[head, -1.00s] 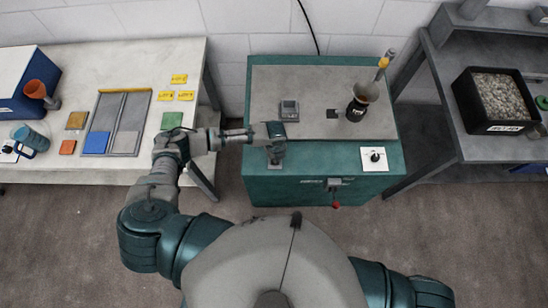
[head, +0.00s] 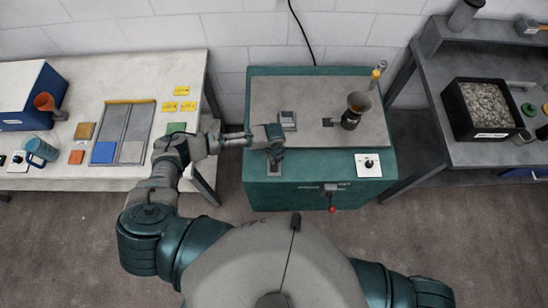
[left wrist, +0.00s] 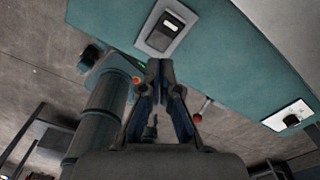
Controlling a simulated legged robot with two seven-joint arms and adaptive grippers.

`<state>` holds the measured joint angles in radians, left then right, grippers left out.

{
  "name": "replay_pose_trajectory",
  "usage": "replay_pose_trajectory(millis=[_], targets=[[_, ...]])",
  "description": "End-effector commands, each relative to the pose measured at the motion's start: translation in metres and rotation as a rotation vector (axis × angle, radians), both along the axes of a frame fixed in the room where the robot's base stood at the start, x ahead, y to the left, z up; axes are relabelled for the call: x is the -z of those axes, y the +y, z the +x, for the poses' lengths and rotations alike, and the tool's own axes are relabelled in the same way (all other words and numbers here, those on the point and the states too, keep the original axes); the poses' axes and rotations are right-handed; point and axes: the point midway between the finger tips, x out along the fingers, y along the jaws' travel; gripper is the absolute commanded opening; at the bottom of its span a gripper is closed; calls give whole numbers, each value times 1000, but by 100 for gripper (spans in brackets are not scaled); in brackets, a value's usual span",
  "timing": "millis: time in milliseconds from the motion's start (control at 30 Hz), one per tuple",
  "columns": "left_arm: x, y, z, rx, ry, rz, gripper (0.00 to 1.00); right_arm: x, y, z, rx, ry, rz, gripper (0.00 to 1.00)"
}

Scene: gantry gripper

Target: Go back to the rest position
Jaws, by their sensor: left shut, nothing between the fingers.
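My left gripper (head: 274,157) is at the front left edge of the teal cabinet (head: 225,185) in the head view, above a small grey switch plate. In the left wrist view the left gripper (left wrist: 160,65) has its fingertips together with nothing between them. The switch plate (left wrist: 166,27) with a white and black rocker lies just beyond the tips; I cannot tell if they touch it. My right gripper is not in view; only a part of my right arm shows at the lower right of the head view.
The cabinet top holds a small grey device (head: 288,120) and a dark jar with a funnel (head: 354,110). A knob plate (head: 368,165) and a red-tipped lever (head: 332,208) are at its front. The left table (head: 60,110) and the right bench (head: 440,60) flank it. The floor is clear.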

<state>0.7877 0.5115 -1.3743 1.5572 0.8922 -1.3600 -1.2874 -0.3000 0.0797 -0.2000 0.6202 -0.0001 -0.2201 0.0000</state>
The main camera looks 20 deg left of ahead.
Motion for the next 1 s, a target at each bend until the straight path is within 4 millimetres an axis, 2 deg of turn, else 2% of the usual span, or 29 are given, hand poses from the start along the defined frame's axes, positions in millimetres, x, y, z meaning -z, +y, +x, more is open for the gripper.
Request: replay_pose_trajectory(millis=[267, 367, 467, 533, 600, 667, 767, 900, 1000], targets=[[0, -1, 0, 0, 0, -1, 0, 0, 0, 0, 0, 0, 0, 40], [1, -12, -9, -17, 2, -25, 0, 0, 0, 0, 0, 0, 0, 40], [-1, -47, -35, -90, 6, -103, 0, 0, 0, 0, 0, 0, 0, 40], [-9, -78, -58, -200, 9, -187, 0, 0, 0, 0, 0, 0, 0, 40], [-23, -102, -79, -363, 12, -281, 0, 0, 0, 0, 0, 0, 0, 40], [-38, -113, -91, -535, 16, -355, 0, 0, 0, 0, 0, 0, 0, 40], [-57, -106, -105, -864, 23, -441, 0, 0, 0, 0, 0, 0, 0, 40], [-70, -65, -117, -1268, 14, -476, 0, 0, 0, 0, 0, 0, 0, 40], [-73, -33, -128, -1487, -4, -470, 0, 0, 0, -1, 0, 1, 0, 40]])
